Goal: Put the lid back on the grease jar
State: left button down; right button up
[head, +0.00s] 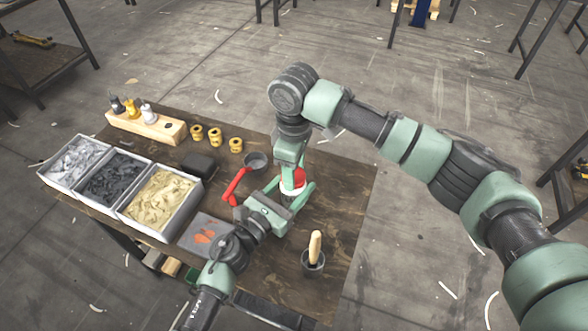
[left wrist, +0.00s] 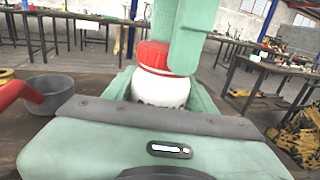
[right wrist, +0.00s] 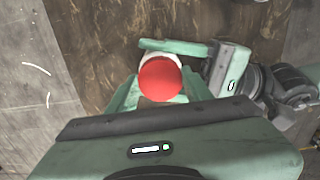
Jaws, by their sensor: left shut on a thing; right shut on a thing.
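The grease jar (head: 286,193) is a white jar on the wooden table; its white body also shows in the left wrist view (left wrist: 160,93). My left gripper (head: 289,196) is shut around the jar body from the side. The red lid (head: 299,179) is on top of the jar, with no clear gap between them in the left wrist view (left wrist: 153,57). My right gripper (head: 291,173) comes from above and is shut on the lid. The right wrist view shows the round red lid top (right wrist: 160,79) between its fingers. The fingers partly hide the lid's side and the jar.
A red-handled tool (head: 236,185) and a grey bowl (head: 256,161) lie left of the jar. A dark cup (head: 313,264) with a wooden-handled tool stands in front. Several yellow rings, a bottle block (head: 172,130) and three filled bins (head: 133,216) occupy the left. The table's right side is clear.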

jog(key=m, duration=0.4)
jog(key=shift+s+a, duration=0.1)
jog(key=o, duration=1.6)
notch_tip(320, 180, up, 12)
pick_arm(q)
jog(key=shift+c, duration=2.1)
grip_release()
